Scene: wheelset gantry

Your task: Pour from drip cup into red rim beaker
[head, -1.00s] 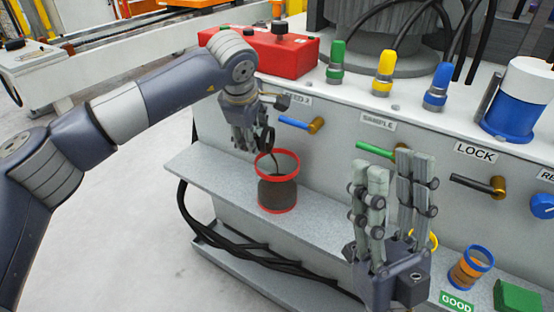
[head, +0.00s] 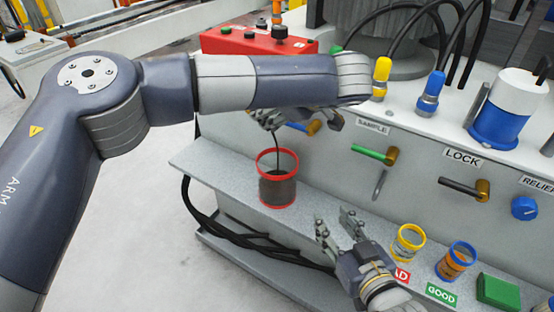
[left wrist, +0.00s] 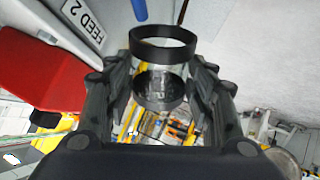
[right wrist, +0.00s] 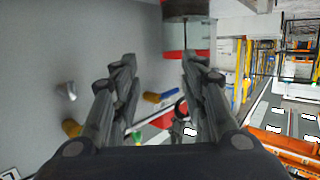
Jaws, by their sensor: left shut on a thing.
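The drip cup, a clear cup with a black rim (left wrist: 163,45) and dark contents, is between the fingers of my left gripper (left wrist: 160,92), which is shut on it. In the head view my left gripper (head: 268,118) is behind and above the red rim beaker (head: 278,190), and the cup is mostly hidden there. A thin dark stream runs down into the beaker. The beaker stands upright on the grey shelf, well filled with dark liquid. It also shows in the right wrist view (right wrist: 187,38). My right gripper (head: 334,221) is open and empty, right of the beaker.
A yellow-rimmed beaker (head: 408,243), a blue-rimmed beaker (head: 456,262) and a green block (head: 498,292) are on the right part of the shelf (head: 222,163). Blue, green and dark valve handles stick out from the panel above. A red box (head: 250,42) is on top.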

